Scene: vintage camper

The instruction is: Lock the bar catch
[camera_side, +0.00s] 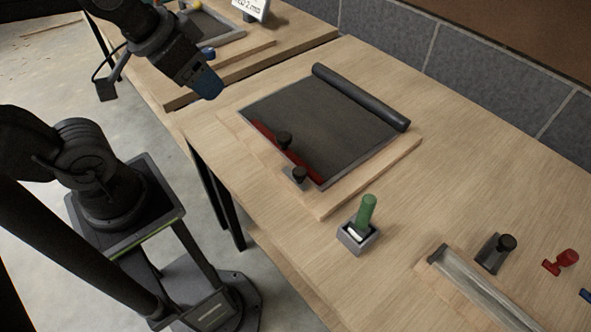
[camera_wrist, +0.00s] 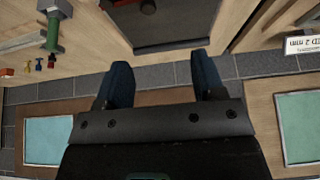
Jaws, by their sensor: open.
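In the side view a wooden board carries a dark flat panel (camera_side: 315,115) with a red strip (camera_side: 268,135) along its near left edge. One black knob (camera_side: 284,138) stands at the strip, and another black knob (camera_side: 299,174) sits on a small grey plate at the near edge. I cannot tell which part is the bar catch, or its position. My gripper (camera_side: 208,88) hangs above the table to the left of the board, apart from it. In the wrist view its blue fingers (camera_wrist: 163,78) are spread with nothing between them; part of a dark panel (camera_wrist: 175,25) shows beyond.
A black roller (camera_side: 360,97) lies along the panel's far edge. A green handle (camera_side: 366,212) stands upright in a grey box in front of the board. A grey block with a black knob (camera_side: 497,250), a clear-topped rail and a red knob (camera_side: 567,258) are at right. A second table is behind.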

